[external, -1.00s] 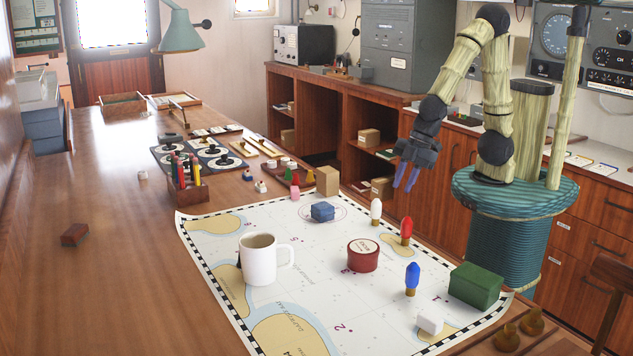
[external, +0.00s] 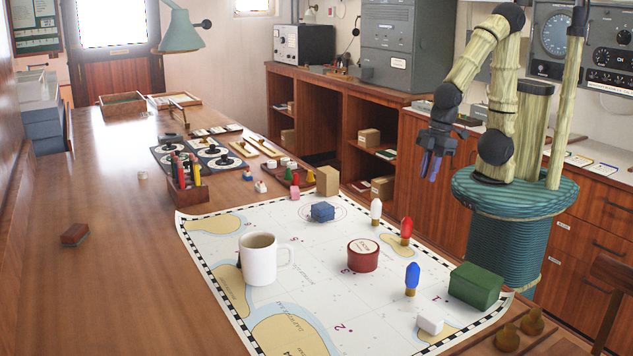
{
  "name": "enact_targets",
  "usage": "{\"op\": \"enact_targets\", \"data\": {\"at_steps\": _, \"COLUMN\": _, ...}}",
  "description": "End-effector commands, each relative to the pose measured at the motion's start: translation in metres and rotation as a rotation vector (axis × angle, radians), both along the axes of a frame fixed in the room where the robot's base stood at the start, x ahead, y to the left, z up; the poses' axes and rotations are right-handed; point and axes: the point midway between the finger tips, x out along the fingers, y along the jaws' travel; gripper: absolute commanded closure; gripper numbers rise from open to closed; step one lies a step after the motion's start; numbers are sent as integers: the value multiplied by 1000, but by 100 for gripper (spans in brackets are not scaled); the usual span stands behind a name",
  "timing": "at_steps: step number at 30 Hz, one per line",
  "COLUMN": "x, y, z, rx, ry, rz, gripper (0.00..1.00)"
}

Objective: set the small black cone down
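My gripper (external: 430,169) hangs in the air to the right of the chart, in front of the wooden cabinets. Its two purplish fingers point down with a narrow gap between them, and I see nothing held there. I cannot clearly make out the small black cone. A small dark sliver (external: 239,262) shows at the left edge of the white mug (external: 260,262) on the chart. The mug hides most of it, so I cannot tell whether it is the cone.
The chart (external: 305,262) carries a dark red round tin (external: 363,256), a blue box (external: 322,211), a green box (external: 476,286), a white block (external: 430,324), and white (external: 376,210), red (external: 406,231) and blue (external: 412,278) bulbs. The table's left side is mostly clear.

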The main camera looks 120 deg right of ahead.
Motion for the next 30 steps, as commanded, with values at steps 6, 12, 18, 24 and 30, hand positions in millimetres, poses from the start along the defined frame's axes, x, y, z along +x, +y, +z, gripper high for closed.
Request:
{"op": "enact_targets", "data": {"at_steps": 6, "x": 0, "y": 0, "z": 36, "rx": 0, "ry": -3, "rz": 0, "gripper": 79}}
{"op": "enact_targets", "data": {"at_steps": 12, "x": 0, "y": 0, "z": 62, "rx": 0, "ry": -2, "rz": 0, "gripper": 79}}
{"op": "enact_targets", "data": {"at_steps": 18, "x": 28, "y": 0, "z": 69, "rx": 1, "ry": -48, "rz": -3, "gripper": 79}}
{"op": "enact_targets", "data": {"at_steps": 24, "x": 70, "y": 0, "z": 71, "rx": 1, "ry": -128, "rz": -10, "gripper": 79}}
{"op": "enact_targets", "data": {"at_steps": 30, "x": 126, "y": 1, "z": 73, "rx": 2, "ry": -236, "rz": -17, "gripper": 79}}
